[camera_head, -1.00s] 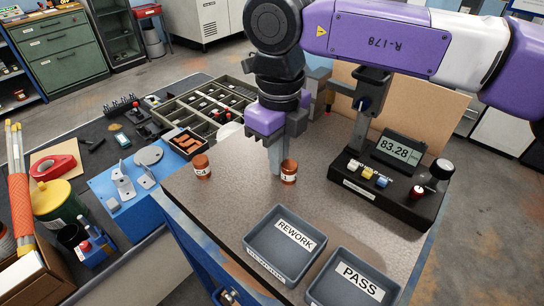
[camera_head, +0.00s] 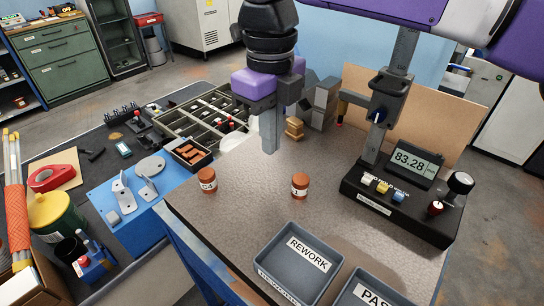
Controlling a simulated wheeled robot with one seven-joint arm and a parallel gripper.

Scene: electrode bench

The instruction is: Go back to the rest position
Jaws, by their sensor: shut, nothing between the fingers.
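My gripper (camera_head: 270,148) points down over the back part of the brown bench top (camera_head: 240,205), behind the two small orange-brown labelled jars. Its fingers are together and empty. One jar (camera_head: 300,186) stands upright near the middle of the bench, apart from the gripper. The other jar (camera_head: 207,181) stands upright at the bench's left. My purple and white arm crosses the top of the picture.
A black meter (camera_head: 405,200) reading 83.28 stands at the right with a vertical post. A grey REWORK tray (camera_head: 262,262) and a PASS tray (camera_head: 345,300) lie at the front. A divided parts box (camera_head: 180,118) lies at the back left.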

